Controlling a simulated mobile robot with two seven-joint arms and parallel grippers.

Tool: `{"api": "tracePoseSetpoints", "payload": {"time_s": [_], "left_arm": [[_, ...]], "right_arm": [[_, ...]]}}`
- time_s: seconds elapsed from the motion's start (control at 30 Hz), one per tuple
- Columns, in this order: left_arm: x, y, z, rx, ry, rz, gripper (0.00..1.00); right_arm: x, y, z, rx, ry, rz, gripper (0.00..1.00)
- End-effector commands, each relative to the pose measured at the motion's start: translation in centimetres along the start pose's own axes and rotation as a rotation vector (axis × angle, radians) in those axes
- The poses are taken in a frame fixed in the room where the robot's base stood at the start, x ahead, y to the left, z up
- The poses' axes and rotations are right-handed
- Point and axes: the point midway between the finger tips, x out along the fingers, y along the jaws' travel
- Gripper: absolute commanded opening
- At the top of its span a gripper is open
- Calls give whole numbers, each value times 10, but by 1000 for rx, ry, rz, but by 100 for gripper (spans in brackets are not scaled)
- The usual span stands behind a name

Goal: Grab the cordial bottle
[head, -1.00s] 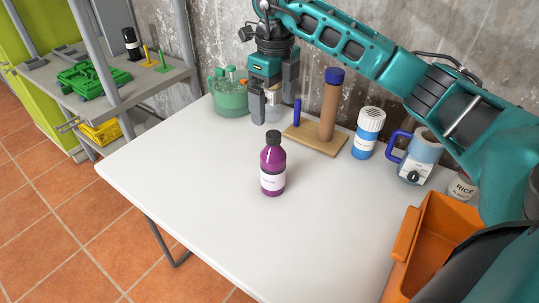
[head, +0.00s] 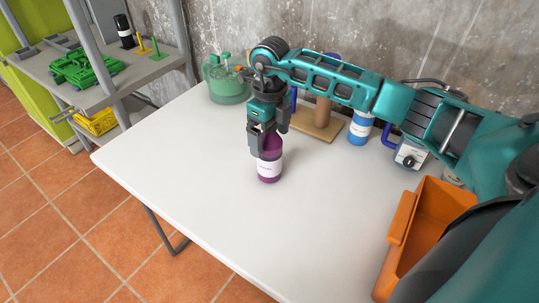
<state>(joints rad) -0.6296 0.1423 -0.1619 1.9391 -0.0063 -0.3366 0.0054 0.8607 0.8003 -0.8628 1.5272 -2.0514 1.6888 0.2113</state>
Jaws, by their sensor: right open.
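The purple cordial bottle (head: 270,168) with a white label stands upright on the white table (head: 190,190). My right gripper (head: 262,146) points down over it, with its fingers at the bottle's upper part. The jaws are open, and the bottle's cap and neck are hidden behind the gripper. I cannot tell whether a finger touches the bottle. My left gripper is not in view.
Behind stand a green container (head: 228,82), a wooden stand (head: 318,128), a blue bottle with a white top (head: 360,128) and a blue-handled appliance (head: 409,153). An orange bin (head: 402,218) is at the right. The table's left and front are clear.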

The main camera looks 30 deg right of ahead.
Motion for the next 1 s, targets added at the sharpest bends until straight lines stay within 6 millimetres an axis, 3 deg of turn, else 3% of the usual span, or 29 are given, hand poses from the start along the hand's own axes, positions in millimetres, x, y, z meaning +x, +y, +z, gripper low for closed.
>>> {"api": "tracePoseSetpoints", "payload": {"time_s": [0.27, 1.0], "left_arm": [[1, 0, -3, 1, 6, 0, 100], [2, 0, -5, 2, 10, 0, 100]], "right_arm": [[4, 0, 0, 0, 0, -1, 97], [4, 0, 0, 1, 0, -1, 27]]}}
